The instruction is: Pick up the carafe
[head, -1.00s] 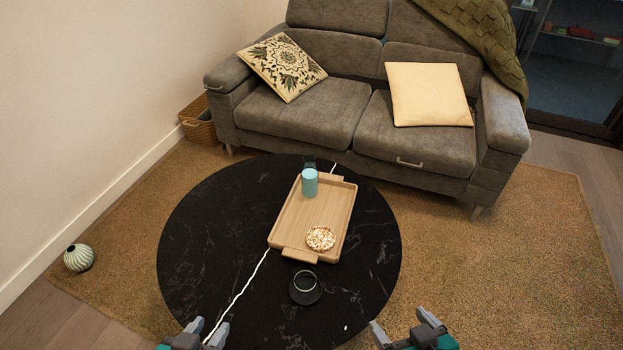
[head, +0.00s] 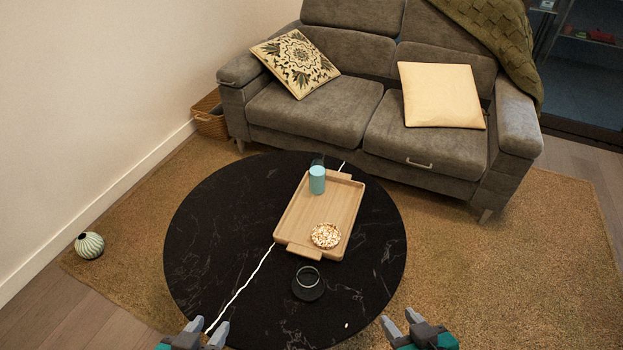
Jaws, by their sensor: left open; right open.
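A dark round vessel with a pale ring-shaped rim (head: 308,288) stands on the front part of the black round table; it may be the carafe. My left gripper (head: 209,326) is open and empty at the bottom edge, left of the dark vessel. My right gripper (head: 399,319) is open and empty at the bottom edge, right of it. Both are apart from the vessel.
The black marble table (head: 215,235) carries a wooden tray (head: 292,222) with the blue cup (head: 317,181) and a bowl of pale bits (head: 325,235). A grey sofa (head: 315,112) stands behind. A striped vase (head: 89,245) is on the left floor.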

